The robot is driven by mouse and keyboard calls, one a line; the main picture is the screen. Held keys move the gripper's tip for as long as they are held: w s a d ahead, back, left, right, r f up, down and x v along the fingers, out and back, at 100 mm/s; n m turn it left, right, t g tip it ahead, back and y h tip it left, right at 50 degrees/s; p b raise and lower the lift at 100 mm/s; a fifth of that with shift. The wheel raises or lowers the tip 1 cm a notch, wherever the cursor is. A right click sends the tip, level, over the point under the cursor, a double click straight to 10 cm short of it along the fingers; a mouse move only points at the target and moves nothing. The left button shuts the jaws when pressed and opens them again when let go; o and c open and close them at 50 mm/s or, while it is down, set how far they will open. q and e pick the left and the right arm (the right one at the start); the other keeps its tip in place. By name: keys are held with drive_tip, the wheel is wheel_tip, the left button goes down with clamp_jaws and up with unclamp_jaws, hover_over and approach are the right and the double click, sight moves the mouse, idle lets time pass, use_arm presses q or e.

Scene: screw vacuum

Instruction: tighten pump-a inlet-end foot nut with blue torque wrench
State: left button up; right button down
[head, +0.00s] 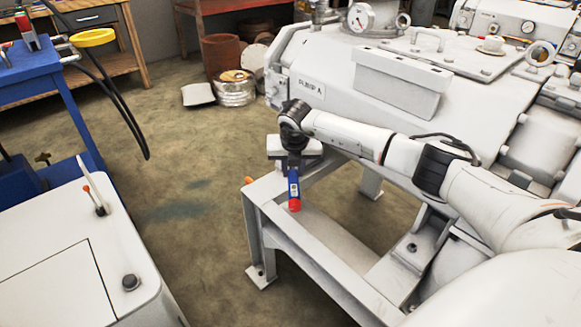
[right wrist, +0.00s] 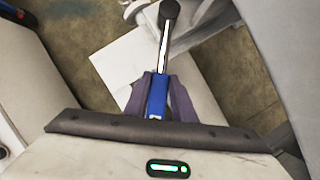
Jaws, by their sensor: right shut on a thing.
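Pump A (head: 380,85) is the large white machine with a "PUMP A" label in the head view. My right gripper (head: 293,166) is shut on the blue torque wrench (head: 294,186), beside the pump's near left end and above its frame. The wrench's blue body and red end show below the fingers. In the right wrist view, the fingers (right wrist: 158,90) close around the blue handle (right wrist: 156,97), and a silver shaft runs up to a round black end (right wrist: 169,12). A bolt or nut (head: 411,247) shows on the frame; I cannot tell whether it is the inlet-end foot nut. My left gripper is out of view.
The pale support frame (head: 320,247) stands below the wrench. Cans and a bucket (head: 236,88) stand behind. Open floor (head: 190,200) lies left of the frame.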

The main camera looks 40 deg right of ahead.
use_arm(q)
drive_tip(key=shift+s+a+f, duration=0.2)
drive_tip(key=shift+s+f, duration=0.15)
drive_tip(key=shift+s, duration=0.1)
use_arm(e)
drive_tip(key=shift+s+d+f, duration=0.1)
drive_tip(key=shift+s+d, duration=0.1)
drive_tip(key=shift+d, duration=0.05)
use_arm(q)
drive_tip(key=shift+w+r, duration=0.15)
use_arm(e)
drive_tip(key=shift+d, duration=0.1)
